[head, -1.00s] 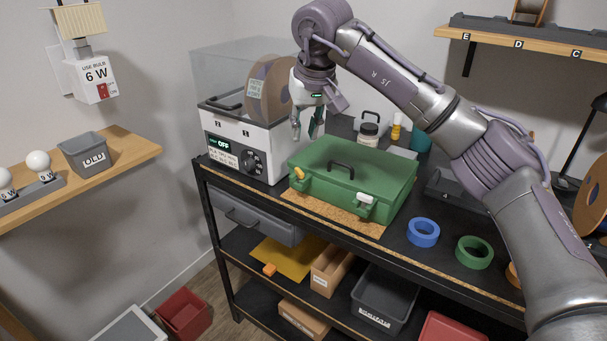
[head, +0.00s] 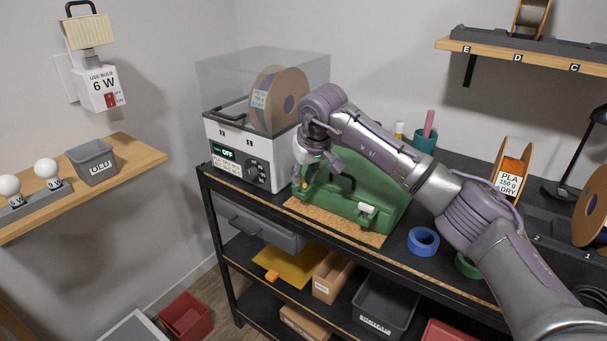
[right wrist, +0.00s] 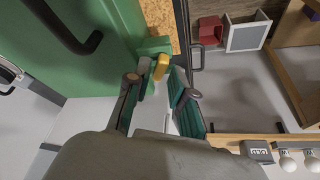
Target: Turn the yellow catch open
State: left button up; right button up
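The green case (head: 345,205) stands on the cork mat on the bench, its lid down. The yellow catch (right wrist: 161,66) is at the case's front left corner and shows in the right wrist view just beyond my fingertips. My right gripper (head: 304,184) is over that corner, pointing down, and hides most of the catch in the head view. In the right wrist view my right gripper (right wrist: 158,80) has its fingers apart, with the catch between or just past the tips; contact cannot be told. My left gripper is out of view.
A white catch (head: 366,208) is at the case's front right, with a dark handle (head: 345,182) on the lid. The dryer box (head: 240,150) with a spool stands close on the left. Blue tape (head: 423,241) lies to the right. The cork mat's front strip (head: 335,222) is bare.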

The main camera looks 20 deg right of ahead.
jog(key=shift+w+f, duration=0.15)
jog(key=shift+f, duration=0.25)
jog(key=shift+c, duration=0.2)
grip_shut()
jog(key=shift+m, duration=0.3)
jog(key=m+h, duration=0.1)
jog(key=m, duration=0.1)
jog(key=shift+a+r+m, duration=0.1)
jog(key=shift+a+m, duration=0.05)
jog(key=shift+m, duration=0.15)
jog(key=m, duration=0.1)
jog(key=m+h, duration=0.1)
jog(key=m, duration=0.1)
jog(key=shift+w+a+m+h+p, duration=0.1)
jog(key=shift+a+m+h+p, duration=0.05)
jog(key=shift+m+h+p, duration=0.15)
jog(key=m, duration=0.2)
jog(key=m+g+h+p, duration=0.1)
jog(key=m, duration=0.2)
jog(key=shift+w+a+g+h, duration=0.1)
jog(key=shift+a+g+h, duration=0.05)
jog(key=shift+g+h, duration=0.15)
